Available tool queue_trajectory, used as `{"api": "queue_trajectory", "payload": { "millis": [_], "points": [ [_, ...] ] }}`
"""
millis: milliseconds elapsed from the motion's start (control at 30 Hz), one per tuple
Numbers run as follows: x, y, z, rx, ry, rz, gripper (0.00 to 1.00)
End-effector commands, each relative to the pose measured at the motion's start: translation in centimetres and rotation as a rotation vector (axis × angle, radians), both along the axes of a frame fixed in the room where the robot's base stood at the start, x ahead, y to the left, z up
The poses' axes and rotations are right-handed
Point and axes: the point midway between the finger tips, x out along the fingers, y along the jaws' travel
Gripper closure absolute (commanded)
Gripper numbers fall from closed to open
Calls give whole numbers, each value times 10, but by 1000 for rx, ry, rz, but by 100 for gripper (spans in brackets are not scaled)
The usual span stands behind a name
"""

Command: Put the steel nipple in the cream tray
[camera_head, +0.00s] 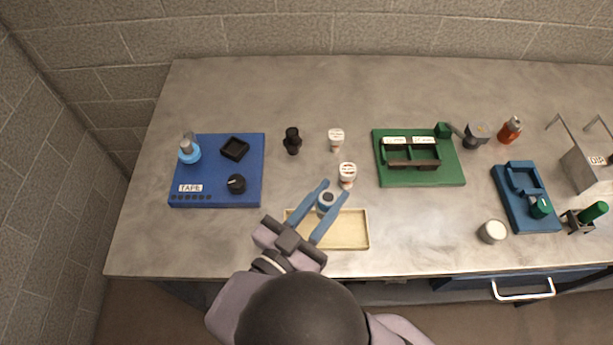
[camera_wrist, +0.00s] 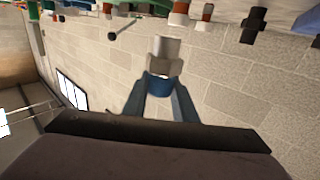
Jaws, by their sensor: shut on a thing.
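The steel nipple (camera_head: 325,199) is a pale grey, short cylindrical piece with a dark round opening on its top face. My gripper (camera_head: 324,201) is shut on it, with one blue finger on each side. In the wrist view the nipple (camera_wrist: 165,58) shows a plain cylinder end and a wider collar between the fingertips (camera_wrist: 160,88). The cream tray (camera_head: 352,240) is a shallow rectangle near the front edge of the table. In the head view the nipple overlaps the tray's far rim; its height above the tray cannot be told. The tray looks empty, but my gripper covers its left part.
Two white-topped fittings (camera_head: 347,172) and a black fitting (camera_head: 292,141) stand beyond the tray. A blue TAPE board (camera_head: 215,190) lies left, a green fixture (camera_head: 420,180) right. The back of the table is clear.

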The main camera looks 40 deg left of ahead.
Motion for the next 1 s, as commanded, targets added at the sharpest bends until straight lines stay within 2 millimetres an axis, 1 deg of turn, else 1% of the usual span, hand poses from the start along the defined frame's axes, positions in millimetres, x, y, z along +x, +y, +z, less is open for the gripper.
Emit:
{"api": "queue_trajectory", "payload": {
  "millis": [100, 233, 467, 1000],
  "points": [
    [0, -5, 2, 0, -1, -8, 100],
    [0, -5, 1, 0, -1, -9, 100],
    [0, -5, -8, 0, 0, -8, 100],
    [0, -4, -56, -1, 0, -7, 100]
  ]
}}
